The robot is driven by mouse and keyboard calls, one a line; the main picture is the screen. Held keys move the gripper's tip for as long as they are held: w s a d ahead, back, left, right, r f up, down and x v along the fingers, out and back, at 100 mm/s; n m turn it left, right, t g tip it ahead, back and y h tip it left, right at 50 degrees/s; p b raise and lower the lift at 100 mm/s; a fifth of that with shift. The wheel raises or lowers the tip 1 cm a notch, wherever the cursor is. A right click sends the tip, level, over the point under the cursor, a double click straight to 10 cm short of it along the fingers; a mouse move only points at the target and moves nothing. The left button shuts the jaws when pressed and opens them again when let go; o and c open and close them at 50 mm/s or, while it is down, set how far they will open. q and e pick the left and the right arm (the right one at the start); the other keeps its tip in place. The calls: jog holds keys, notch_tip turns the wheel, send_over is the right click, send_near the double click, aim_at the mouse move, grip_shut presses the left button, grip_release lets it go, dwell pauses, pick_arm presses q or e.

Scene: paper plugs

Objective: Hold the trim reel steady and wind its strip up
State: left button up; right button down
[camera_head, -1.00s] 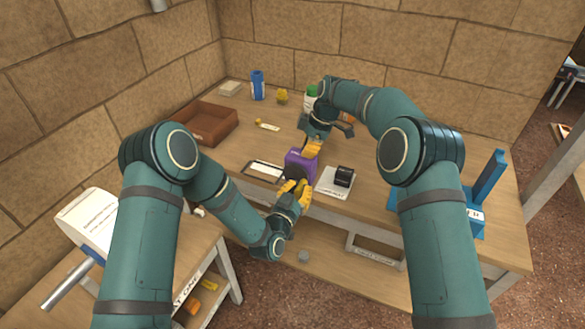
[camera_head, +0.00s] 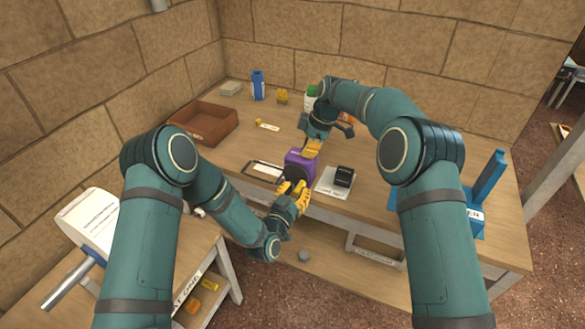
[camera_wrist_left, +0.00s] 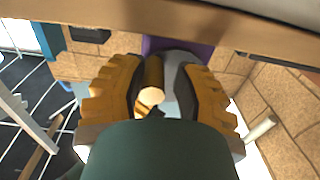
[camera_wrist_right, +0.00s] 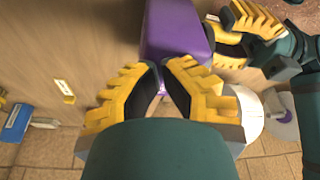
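The trim reel (camera_head: 299,166) is a purple housing standing near the front edge of the bench; its dark round face is turned toward me. My right gripper (camera_head: 311,148) is at the top of the housing. In the right wrist view its fingertips (camera_wrist_right: 161,63) are close together against the purple reel (camera_wrist_right: 178,32) and look shut on its upper part. My left gripper (camera_head: 291,187) is in front of the reel with its fingers spread. In the left wrist view a brass-coloured knob (camera_wrist_left: 151,92) with a pale end stands between these fingers, before a grey disc. I cannot make out the strip.
A brown tray (camera_head: 205,122), a blue can (camera_head: 258,85) and a bottle (camera_head: 311,92) stand farther back. A blue stand (camera_head: 487,185) is at the right.

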pick_arm(q)
jog(key=shift+w+a+f, duration=0.1)
jog(key=shift+a+f, duration=0.1)
jog(key=shift+a, duration=0.05)
dwell(0.4)
jog(key=o, duration=0.5)
jog(key=shift+c, duration=0.2)
jog(key=shift+v, duration=2.25)
